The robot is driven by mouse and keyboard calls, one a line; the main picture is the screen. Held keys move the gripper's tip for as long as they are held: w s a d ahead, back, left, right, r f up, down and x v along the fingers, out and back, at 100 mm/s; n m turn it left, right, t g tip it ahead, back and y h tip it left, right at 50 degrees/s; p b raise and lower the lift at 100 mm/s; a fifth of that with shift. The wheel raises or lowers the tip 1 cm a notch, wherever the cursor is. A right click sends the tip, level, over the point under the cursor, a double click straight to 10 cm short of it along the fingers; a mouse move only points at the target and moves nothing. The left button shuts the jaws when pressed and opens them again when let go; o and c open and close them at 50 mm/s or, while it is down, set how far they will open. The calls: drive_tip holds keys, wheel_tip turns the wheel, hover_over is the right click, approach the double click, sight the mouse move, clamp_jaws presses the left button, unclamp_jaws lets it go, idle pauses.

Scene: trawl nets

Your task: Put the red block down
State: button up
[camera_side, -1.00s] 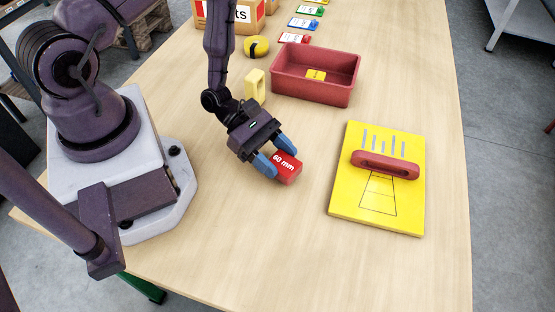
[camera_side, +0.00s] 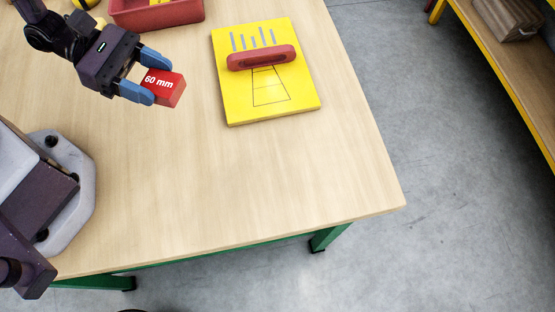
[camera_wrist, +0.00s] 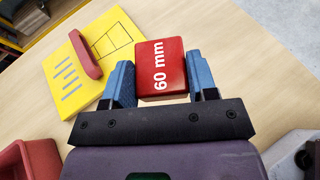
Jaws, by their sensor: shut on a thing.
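The red block (camera_side: 168,90), marked "60 mm", is between the two blue fingers of my gripper (camera_side: 149,76) in the side view. In the wrist view the red block (camera_wrist: 161,68) fills the space between the fingers, with its label facing the camera. My gripper (camera_wrist: 163,80) is shut on it. The block is over the bare wooden table (camera_side: 190,180), left of the yellow board. I cannot tell whether its underside touches the table.
A yellow board (camera_side: 240,101) with grey strips and a drawn grid carries a red rounded bar (camera_side: 261,57). A red tray (camera_side: 160,17) stands behind, partly cut off. The table's front and right are bare up to its edge; a shelf (camera_side: 505,65) stands beyond.

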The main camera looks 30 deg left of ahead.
drive_tip(key=s+d+r+m+g, duration=0.1)
drive_tip(key=s+d+m+g, duration=0.15)
drive_tip(key=d, duration=0.55)
drive_tip(key=s+d+r+m+g, duration=0.1)
drive_tip(key=s+d+r+g, duration=0.15)
drive_tip(key=d, duration=0.45)
drive_tip(key=t, duration=0.1)
hover_over(305, 176)
drive_tip(key=shift+n, duration=0.25)
drive_tip(key=f, duration=1)
drive_tip(key=shift+s+a, duration=0.15)
drive_tip(key=shift+a, duration=0.1)
drive_tip(key=shift+d+f, duration=0.15)
drive_tip(key=shift+f, duration=0.1)
drive_tip(key=shift+w+d+f+t, duration=0.1)
drive_tip(key=shift+f+t, duration=0.05)
drive_tip(key=shift+f, duration=0.65)
drive_tip(key=shift+w+f+t, duration=0.1)
drive_tip(key=shift+f+t, duration=0.05)
drive_tip(key=shift+f, duration=0.65)
drive_tip(key=o, duration=0.9)
drive_tip(key=shift+f, duration=0.15)
drive_tip(key=shift+o, duration=0.2)
drive_tip(key=shift+h, duration=0.3)
